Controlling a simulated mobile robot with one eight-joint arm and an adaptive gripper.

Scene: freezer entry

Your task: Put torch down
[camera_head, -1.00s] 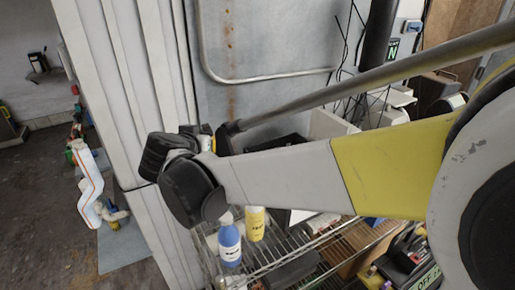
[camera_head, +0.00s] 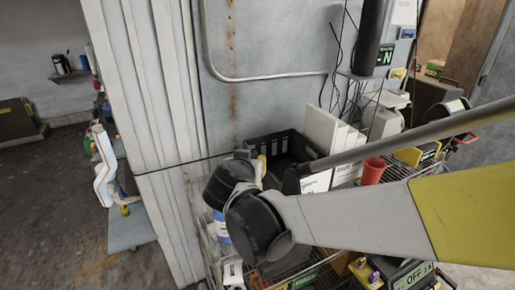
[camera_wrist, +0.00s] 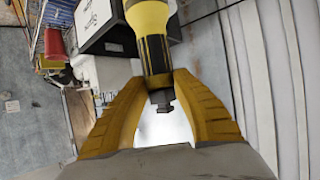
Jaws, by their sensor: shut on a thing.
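The torch (camera_wrist: 153,45) is yellow and black. In the wrist view it lies between the two yellow fingers of my gripper (camera_wrist: 159,85), which is shut on it near its black handle end. The torch's far end runs out of the top of that view. In the head view my gripper is mostly hidden behind my dark wrist; only a small yellow part shows there, and I cannot tell the torch from it.
A wire shelf (camera_head: 310,272) stands below my arm. It carries a black crate (camera_head: 285,143), white boxes (camera_head: 325,128), a red cup (camera_head: 373,170) and a blue-and-white bottle (camera_head: 221,228). A ribbed pale wall (camera_head: 150,110) stands close on the left. The shelf looks crowded.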

